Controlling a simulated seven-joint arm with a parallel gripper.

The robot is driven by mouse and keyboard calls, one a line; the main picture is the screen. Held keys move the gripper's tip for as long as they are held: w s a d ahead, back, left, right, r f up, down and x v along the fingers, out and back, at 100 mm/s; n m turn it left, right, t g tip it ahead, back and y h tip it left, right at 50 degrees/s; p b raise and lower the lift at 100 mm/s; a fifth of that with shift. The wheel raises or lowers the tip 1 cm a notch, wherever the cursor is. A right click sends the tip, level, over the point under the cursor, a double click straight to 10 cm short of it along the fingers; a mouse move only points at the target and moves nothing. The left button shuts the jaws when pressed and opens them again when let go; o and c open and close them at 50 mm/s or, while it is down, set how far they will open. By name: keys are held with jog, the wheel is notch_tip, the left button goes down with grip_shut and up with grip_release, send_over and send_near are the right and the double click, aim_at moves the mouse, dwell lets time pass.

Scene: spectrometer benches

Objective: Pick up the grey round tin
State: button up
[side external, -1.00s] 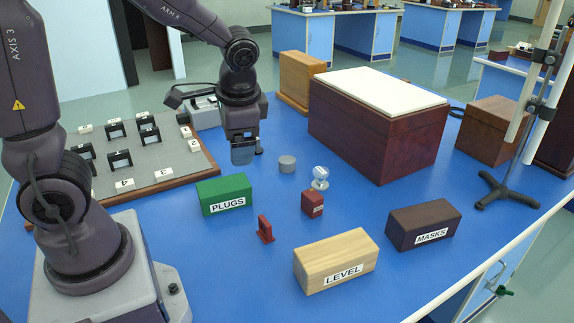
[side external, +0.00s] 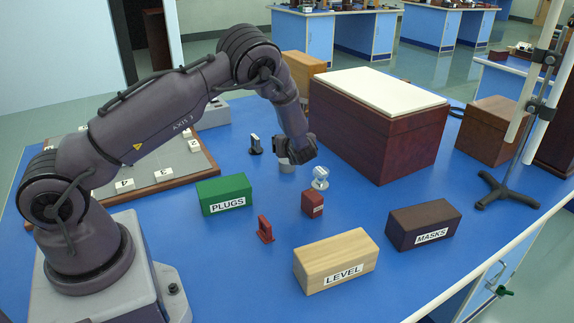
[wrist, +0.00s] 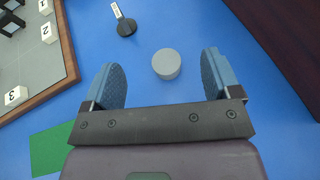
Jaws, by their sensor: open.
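The grey round tin (wrist: 166,64) stands upright on the blue bench. In the wrist view it lies between the lines of the two blue finger pads, a little towards their tips, with blue bench on both sides. My gripper (wrist: 164,78) is open and empty, pointing down at the tin. In the side view the tin (side external: 287,167) shows just below my gripper (side external: 297,153), which covers its top. The fingers are mostly hidden there, and I cannot tell the exact height gap.
A small black stand with a white label (side external: 255,145) is left of the tin. A white-and-silver piece (side external: 320,177) and a small red block (side external: 312,202) are close on the right. The green PLUGS box (side external: 224,194) and large wooden chest (side external: 375,130) are nearby.

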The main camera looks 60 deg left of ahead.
send_near(287, 160)
jog(key=x, duration=0.3)
jog(key=shift+w+a+f, duration=0.25)
jog(key=shift+a+f, duration=0.2)
jog(key=shift+a, duration=0.1)
jog(key=shift+x, duration=3.15)
jog(key=shift+c, duration=0.5)
jog(key=c, duration=0.9)
